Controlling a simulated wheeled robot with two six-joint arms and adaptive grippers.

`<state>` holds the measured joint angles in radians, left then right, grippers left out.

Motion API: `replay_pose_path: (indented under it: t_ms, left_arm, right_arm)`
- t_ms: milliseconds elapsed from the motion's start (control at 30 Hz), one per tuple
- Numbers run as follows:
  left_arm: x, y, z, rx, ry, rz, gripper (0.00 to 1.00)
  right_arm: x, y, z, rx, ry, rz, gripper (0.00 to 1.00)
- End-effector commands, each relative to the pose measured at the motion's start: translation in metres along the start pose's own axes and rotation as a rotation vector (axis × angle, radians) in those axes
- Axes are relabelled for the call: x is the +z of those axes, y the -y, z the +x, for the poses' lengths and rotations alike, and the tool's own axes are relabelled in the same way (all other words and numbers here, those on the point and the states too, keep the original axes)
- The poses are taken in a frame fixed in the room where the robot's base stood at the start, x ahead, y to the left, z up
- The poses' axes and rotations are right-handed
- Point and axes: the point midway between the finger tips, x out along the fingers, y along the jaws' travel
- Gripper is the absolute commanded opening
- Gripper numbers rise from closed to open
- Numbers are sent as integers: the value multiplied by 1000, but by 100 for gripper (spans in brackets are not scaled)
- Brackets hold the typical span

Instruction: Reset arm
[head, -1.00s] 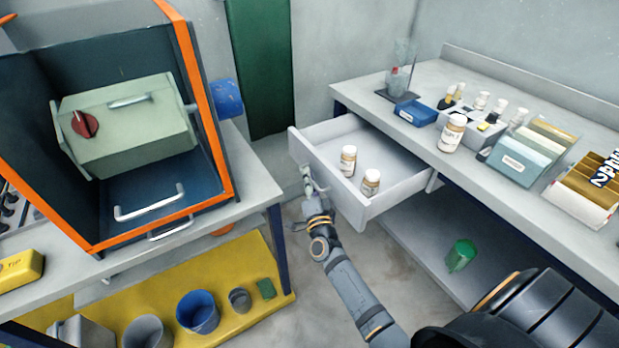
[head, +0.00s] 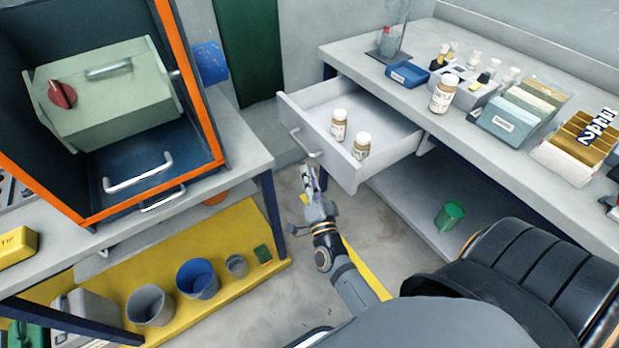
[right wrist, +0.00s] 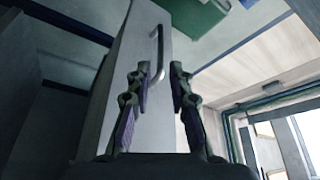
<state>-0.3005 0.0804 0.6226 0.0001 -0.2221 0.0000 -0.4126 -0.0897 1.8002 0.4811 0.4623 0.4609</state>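My right gripper (head: 311,180) is just below and in front of the open drawer (head: 350,172), apart from its handle (head: 304,143). In the right wrist view its two fingers (right wrist: 154,95) stand apart with nothing between them. The drawer front (right wrist: 150,50) and its handle (right wrist: 157,52) show beyond the fingertips. My left gripper is not in view.
The right workbench (head: 395,98) holds a larger bottle (head: 443,94), a blue tray (head: 408,74) and boxes. At left, a green box (head: 105,95) sits in an orange-edged cabinet (head: 185,90). Floor shows between the benches.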

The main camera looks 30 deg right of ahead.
Motion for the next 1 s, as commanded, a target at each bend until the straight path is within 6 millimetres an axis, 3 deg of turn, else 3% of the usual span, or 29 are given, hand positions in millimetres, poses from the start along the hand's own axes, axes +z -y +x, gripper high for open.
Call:
replay_pose_path:
  t_ms: [133,567,667,767,833,967,1000]
  left_arm:
    - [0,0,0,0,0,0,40]
    - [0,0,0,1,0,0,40]
    - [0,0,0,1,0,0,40]
    - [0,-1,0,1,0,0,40]
    - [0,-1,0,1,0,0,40]
    - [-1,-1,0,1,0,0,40]
    - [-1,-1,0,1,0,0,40]
  right_arm:
    - [0,1,-8,-1,-1,1,21]
    - [0,0,-8,-1,-1,0,21]
    - [7,-7,-10,12,21,-17,21]
    - [36,-40,-22,68,116,-95,21]
    - [67,-79,-40,131,232,-188,21]
    - [122,-166,-96,260,495,-394,21]
    - [134,-192,-118,298,578,-454,21]
